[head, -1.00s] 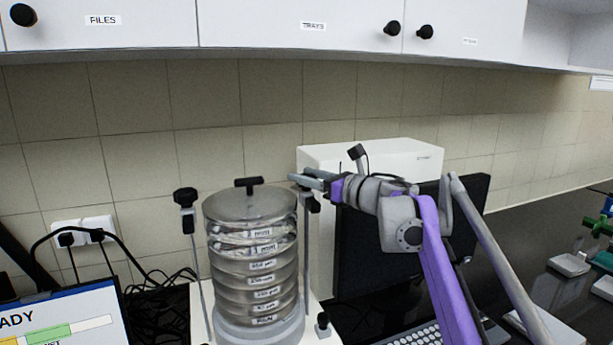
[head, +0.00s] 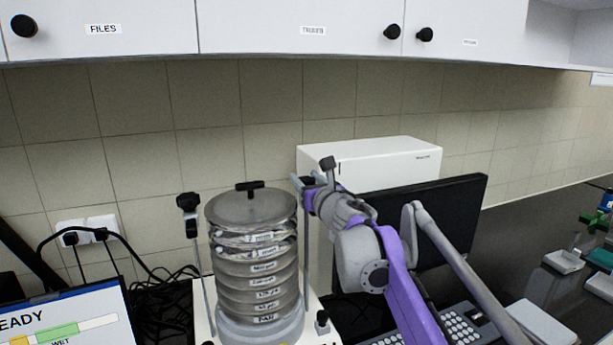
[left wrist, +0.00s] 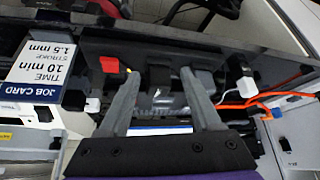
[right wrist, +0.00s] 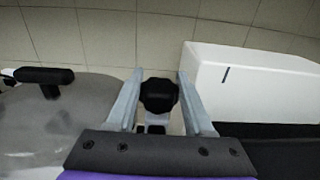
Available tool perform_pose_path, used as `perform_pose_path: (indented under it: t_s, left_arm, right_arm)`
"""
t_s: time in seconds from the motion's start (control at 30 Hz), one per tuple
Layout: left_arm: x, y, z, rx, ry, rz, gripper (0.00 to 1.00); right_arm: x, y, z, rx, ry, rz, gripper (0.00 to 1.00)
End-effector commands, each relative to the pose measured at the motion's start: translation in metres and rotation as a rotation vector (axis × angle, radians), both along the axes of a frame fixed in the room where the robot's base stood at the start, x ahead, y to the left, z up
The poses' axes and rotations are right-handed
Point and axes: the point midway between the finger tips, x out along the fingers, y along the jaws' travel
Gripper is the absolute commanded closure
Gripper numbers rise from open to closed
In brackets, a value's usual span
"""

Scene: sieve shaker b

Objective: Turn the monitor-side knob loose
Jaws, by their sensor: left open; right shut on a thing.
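The monitor-side knob (right wrist: 159,95), black and lobed, is between the fingers of my right gripper (right wrist: 160,88) in the right wrist view. In the head view my right gripper (head: 306,184) is at the top of the right rod and largely hides that knob; it is shut on it. My left gripper (left wrist: 163,88) is open, seen only in the left wrist view.
A monitor (head: 430,225) and a white box (head: 375,160) stand right of the shaker, close to my right arm. A keyboard (head: 455,325) lies in front. A tablet-like screen (head: 70,318) is at lower left. In the left wrist view, a job card (left wrist: 38,62) and orange cables (left wrist: 255,100) show.

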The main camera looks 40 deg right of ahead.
Motion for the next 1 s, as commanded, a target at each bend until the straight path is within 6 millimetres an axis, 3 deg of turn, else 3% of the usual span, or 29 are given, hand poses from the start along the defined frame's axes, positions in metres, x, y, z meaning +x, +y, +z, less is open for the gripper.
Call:
perform_pose_path:
  t_s: [0.33, 0.37, 0.53, 0.83, 1.0]
  left_arm:
    - [0.0, 0.0, 0.0, 0.0, 0.0, 0.0, 0.35]
    - [0.0, 0.0, 0.0, 0.0, 0.0, 0.0, 0.35]
    - [0.0, 0.0, 0.0, 0.0, 0.0, 0.0, 0.35]
    - [0.0, 0.0, 0.0, 0.0, 0.0, 0.0, 0.35]
    - [-0.003, 0.0, -0.004, 0.0, 0.005, 0.0, 0.35]
  right_arm:
    - [0.0, 0.0, 0.0, 0.0, 0.0, -0.004, 1.0]
    - [0.0, 0.0, 0.0, 0.0, 0.0, -0.004, 0.46]
    - [0.0, 0.0, 0.0, 0.0, 0.0, -0.003, 0.18]
    - [-0.001, 0.0, 0.0, 0.0, 0.0, -0.003, 0.18]
    - [-0.018, 0.005, -0.001, -0.001, 0.001, -0.004, 0.18]
